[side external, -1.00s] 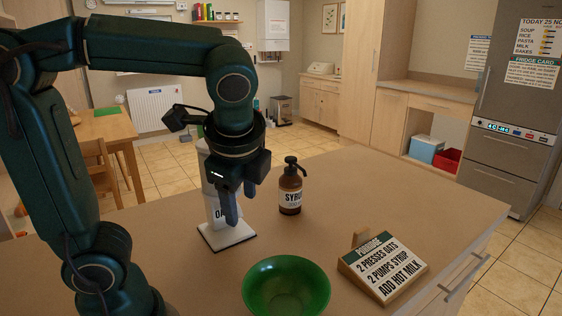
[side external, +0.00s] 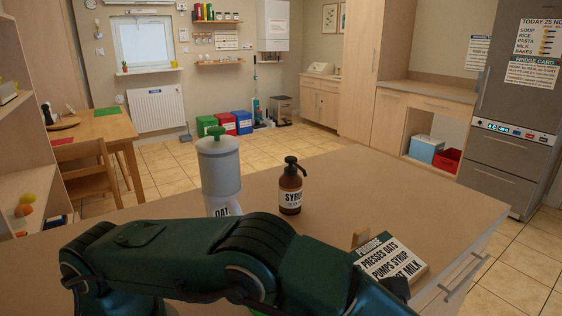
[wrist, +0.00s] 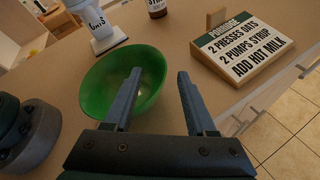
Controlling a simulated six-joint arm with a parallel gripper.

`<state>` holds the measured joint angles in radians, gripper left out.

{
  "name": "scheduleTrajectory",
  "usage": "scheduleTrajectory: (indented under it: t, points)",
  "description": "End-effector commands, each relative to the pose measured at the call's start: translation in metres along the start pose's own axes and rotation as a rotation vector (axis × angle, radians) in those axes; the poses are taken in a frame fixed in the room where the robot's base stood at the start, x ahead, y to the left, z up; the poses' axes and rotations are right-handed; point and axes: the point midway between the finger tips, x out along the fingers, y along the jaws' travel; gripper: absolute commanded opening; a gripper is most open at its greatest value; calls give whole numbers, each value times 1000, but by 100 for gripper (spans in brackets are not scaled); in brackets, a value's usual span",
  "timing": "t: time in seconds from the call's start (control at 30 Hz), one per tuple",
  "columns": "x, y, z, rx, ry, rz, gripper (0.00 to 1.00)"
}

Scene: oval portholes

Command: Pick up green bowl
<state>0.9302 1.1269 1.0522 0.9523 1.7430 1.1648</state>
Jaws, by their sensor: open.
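The green bowl (wrist: 103,75) stands on the counter in the wrist view, upright and seemingly empty. In the side view my arm hides nearly all of it. My gripper (wrist: 158,74) is open and empty, with two blue-grey fingers pointing forward. In the wrist view the left finger overlaps the bowl's right part, and the right finger lies over bare counter to the right of the bowl. I cannot tell how high the fingers are above the rim. In the side view the fingers are hidden.
A white oat dispenser (side external: 220,170) and a brown syrup bottle (side external: 290,188) stand behind the bowl. A porridge recipe sign (side external: 392,258) on a wooden stand is to the right, near the counter edge. Bare counter (side external: 400,200) lies behind the sign.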

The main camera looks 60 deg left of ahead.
Motion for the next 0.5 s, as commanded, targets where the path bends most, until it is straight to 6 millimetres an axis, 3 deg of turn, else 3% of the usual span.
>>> scheduleTrajectory:
  t: [0.17,0.5]
  points:
    - [-2,0,-12,42,-25,-14,56]
    - [37,0,-11,40,-23,-13,56]
